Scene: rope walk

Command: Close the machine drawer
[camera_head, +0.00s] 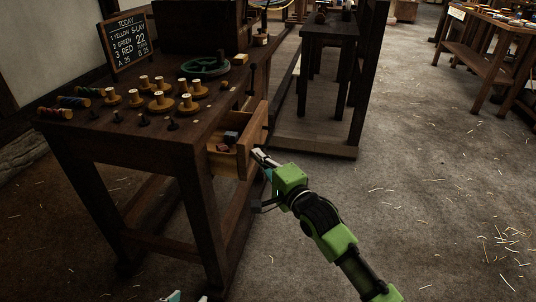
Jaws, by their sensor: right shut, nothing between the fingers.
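The machine drawer (241,163) is a light wooden drawer pulled out of the right side of the dark wooden table. A few small dark and reddish items lie inside it. My right gripper (259,157) is shut and empty. Its fingertips are close to the drawer's front corner; I cannot tell whether they touch it.
The table (135,148) carries spools, a green ring (204,67) and a chalkboard (129,41). A dark stand (328,50) is behind the drawer. The floor to the right is open, with scattered straw. Another wooden table (480,50) stands at the far right.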

